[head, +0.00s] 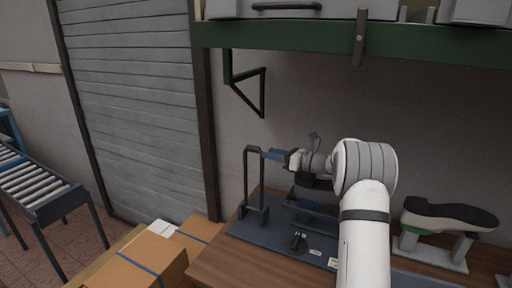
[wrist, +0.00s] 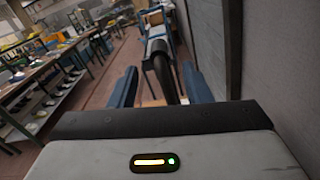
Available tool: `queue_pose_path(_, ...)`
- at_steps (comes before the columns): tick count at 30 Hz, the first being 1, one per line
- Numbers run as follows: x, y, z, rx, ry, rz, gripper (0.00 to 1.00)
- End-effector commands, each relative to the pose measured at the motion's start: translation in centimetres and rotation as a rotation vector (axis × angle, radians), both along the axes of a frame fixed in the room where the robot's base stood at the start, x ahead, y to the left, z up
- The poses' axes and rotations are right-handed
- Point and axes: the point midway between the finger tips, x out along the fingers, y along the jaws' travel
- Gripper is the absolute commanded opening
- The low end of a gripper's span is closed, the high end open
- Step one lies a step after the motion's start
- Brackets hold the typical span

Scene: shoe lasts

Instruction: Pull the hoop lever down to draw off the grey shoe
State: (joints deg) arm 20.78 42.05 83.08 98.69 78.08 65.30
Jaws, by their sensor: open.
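The hoop lever (head: 246,182) is a dark, tall, narrow frame standing upright at the left end of a blue-grey base plate (head: 258,231) on the bench. My gripper (head: 271,154) points left with blue fingers apart, close to the hoop's top right corner; I cannot tell if they touch it. In the wrist view my gripper (wrist: 160,88) is open, with a dark curved shape between the fingers that I cannot identify surely. No clearly grey shoe shows; my arm hides part of the base plate. A black-soled shoe (head: 449,214) lies sole up on a stand at right.
A green shelf (head: 300,37) runs above the bench, with a green bracket (head: 245,85) on the wall. Cardboard boxes (head: 150,262) stand left of the wooden bench (head: 215,268). A roller conveyor (head: 38,184) is further left. The wall is close behind the bench.

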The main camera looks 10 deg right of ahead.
Motion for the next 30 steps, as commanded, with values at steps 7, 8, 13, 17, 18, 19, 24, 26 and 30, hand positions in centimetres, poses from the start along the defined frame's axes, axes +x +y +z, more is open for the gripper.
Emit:
queue_pose_path(7, 2.1, 2.9, 0.2, 0.000, 0.000, -0.001, 0.44)
queue_pose_path(8, 2.4, 3.3, 0.2, 0.000, 0.001, -0.001, 0.44)
queue_pose_path(13, 3.7, 5.0, 0.2, 0.000, 0.000, -0.002, 0.44)
queue_pose_path(17, 4.1, 5.5, 0.0, -0.001, 0.001, -0.003, 0.44)
queue_pose_path(18, 4.2, 5.6, 0.0, -0.002, 0.000, -0.003, 0.44)
queue_pose_path(19, 4.2, 5.6, 0.0, -0.002, 0.000, -0.003, 0.44)
queue_pose_path(24, 4.2, 5.6, 0.0, -0.002, 0.000, -0.003, 0.44)
queue_pose_path(26, 4.2, 5.6, 0.0, -0.002, 0.000, -0.003, 0.42)
queue_pose_path(30, 4.2, 5.6, 0.0, -0.002, 0.000, -0.004, 0.30)
